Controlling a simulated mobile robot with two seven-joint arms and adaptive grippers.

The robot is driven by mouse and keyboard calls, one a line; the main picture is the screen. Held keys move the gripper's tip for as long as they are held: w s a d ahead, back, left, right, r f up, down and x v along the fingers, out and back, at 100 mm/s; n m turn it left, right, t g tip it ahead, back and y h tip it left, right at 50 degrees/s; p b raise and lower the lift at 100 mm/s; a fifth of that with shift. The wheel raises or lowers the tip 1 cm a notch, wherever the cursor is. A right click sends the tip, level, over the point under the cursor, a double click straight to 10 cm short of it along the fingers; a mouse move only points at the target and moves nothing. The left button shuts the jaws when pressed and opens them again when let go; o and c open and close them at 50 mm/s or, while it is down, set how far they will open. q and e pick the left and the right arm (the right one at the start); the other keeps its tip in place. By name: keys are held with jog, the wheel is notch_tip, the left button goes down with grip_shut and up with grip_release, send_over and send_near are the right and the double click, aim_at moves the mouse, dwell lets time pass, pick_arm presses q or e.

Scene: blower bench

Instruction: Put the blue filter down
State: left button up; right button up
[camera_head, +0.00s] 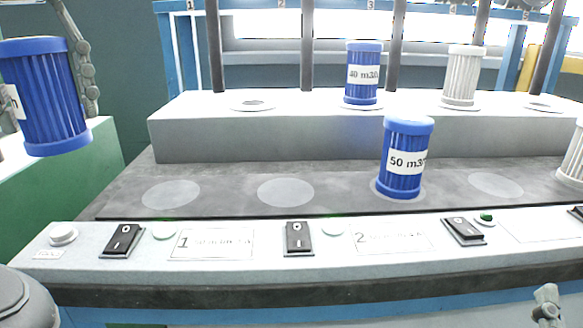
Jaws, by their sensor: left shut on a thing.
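A blue filter (42,97) is held in the air at the upper left by my left gripper (80,70). The gripper's fingers are around its sides, and the filter is a little tilted. Its label is mostly cut off. A second blue filter (364,74) stands upright on the raised back step, its label partly readable. A third blue filter (404,158), marked "50 m3", stands on a round spot of the lower grey shelf. A part of my right arm or gripper (547,303) shows at the lower right edge; its fingers cannot be made out.
White filters stand on the back step (461,76) and at the right edge (574,160). Pale round spots on the shelf at left (171,194), centre (286,192) and right (495,184) are empty. Dark vertical pipes (307,45) stand above the step. Switches (298,238) line the front panel (340,265).

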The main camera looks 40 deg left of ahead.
pick_arm(q)
jog(key=shift+f, duration=0.1)
jog(key=w+f, duration=0.2)
jog(key=w, duration=0.1)
jog(key=w+f, duration=0.2)
jog(key=w, duration=0.2)
jog(key=w+d+f, duration=0.1)
jog(key=w+f, duration=0.1)
jog(key=w, duration=0.1)
jog(key=shift+w+d+f, duration=0.1)
jog(key=shift+w+f, duration=0.1)
jog(key=shift+w, duration=0.2)
jog(key=shift+w+f, duration=0.15)
jog(key=shift+w, duration=0.15)
jog(key=shift+f, duration=0.3)
notch_tip(320, 180, down, 3)
jog(key=shift+f+b, duration=0.2)
jog(key=shift+b, duration=0.25)
pick_arm(e)
jog(key=shift+s+d+r+t, duration=0.2)
jog(key=shift+r+t, duration=0.15)
jog(key=shift+r, duration=0.15)
jog(key=shift+s+d+r+t, duration=0.1)
jog(key=shift+s+r+t, duration=0.05)
jog(key=shift+r+t, duration=0.25)
pick_arm(q)
jog(key=shift+f, duration=0.1)
